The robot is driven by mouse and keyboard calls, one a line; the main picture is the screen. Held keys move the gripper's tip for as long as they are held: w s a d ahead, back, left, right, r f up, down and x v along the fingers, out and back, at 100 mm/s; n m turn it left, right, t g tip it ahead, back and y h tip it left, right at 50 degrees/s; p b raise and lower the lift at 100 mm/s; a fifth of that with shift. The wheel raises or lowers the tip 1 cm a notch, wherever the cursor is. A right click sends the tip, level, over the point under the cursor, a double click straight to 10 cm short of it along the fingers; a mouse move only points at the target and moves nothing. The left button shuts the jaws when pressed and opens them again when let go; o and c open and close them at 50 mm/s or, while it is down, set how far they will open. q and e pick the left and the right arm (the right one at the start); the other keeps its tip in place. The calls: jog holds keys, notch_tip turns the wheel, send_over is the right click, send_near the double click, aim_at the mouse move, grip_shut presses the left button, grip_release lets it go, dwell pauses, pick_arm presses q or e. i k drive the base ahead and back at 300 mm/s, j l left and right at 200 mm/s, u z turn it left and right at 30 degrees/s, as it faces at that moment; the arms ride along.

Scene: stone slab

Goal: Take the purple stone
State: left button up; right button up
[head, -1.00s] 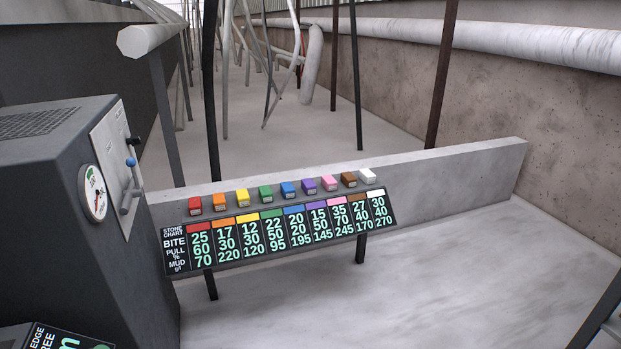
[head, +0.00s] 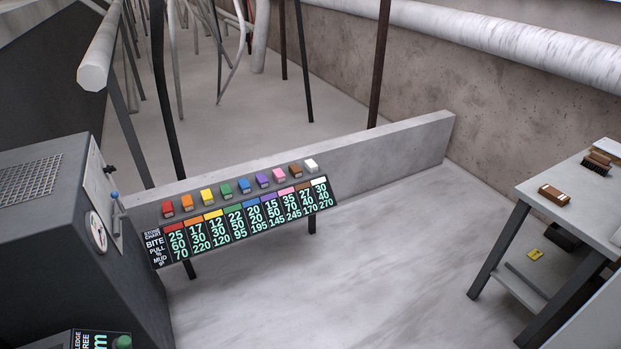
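Neither of my grippers shows in the head view.
A grey machine with a gauge (head: 96,232) stands at the left. A table (head: 570,197) at the right holds a brown block (head: 554,195) and a brush (head: 597,162). The floor (head: 370,270) between them is clear. Poles rise behind the low wall (head: 400,145).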

aim_at(261, 180)
jog(key=i+l+z, duration=0.3)
jog(key=i, duration=0.4)
jog(key=i+z, duration=0.3)
jog(key=i, duration=0.4)
